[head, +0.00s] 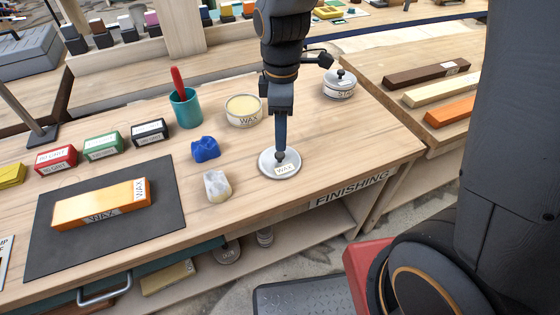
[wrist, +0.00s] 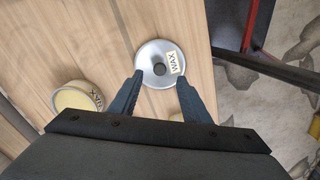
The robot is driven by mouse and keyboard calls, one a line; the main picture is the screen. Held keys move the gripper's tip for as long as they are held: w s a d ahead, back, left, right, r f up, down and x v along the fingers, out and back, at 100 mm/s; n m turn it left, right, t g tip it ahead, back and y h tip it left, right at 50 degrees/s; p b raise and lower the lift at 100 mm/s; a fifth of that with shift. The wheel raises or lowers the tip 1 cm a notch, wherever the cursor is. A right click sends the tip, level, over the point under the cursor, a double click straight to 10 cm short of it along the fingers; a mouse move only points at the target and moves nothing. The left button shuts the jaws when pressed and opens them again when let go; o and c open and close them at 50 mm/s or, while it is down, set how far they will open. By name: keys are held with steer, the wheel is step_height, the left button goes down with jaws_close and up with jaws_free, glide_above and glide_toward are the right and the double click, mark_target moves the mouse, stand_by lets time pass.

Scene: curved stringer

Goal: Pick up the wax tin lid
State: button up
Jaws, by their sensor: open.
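The wax tin lid (head: 266,167) is a round silver-grey disc with a dark centre knob and a WAX label. It lies flat on the wooden bench near its front edge. In the wrist view the lid (wrist: 152,52) sits just beyond my fingertips. My gripper (head: 281,155) points down over the lid. In the wrist view its two fingers (wrist: 159,78) are apart, one on each side of the lid's near part, with nothing held. I cannot tell whether they touch it. The open wax tin (head: 243,111) stands behind and left of the lid; it also shows in the wrist view (wrist: 75,98).
A blue lump (head: 205,149) and a whitish lump (head: 217,186) lie left of the lid. A teal cup (head: 186,108) with a red handle and a small lidded tin (head: 340,86) stand farther back. An orange block (head: 102,205) rests on a dark mat (head: 160,228).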

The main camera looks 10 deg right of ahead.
mark_target(281, 154)
steer(key=shift+a+f+p, duration=0.1)
steer(key=shift+f+p, duration=0.6)
steer(key=shift+f, duration=2.8)
jaws_close()
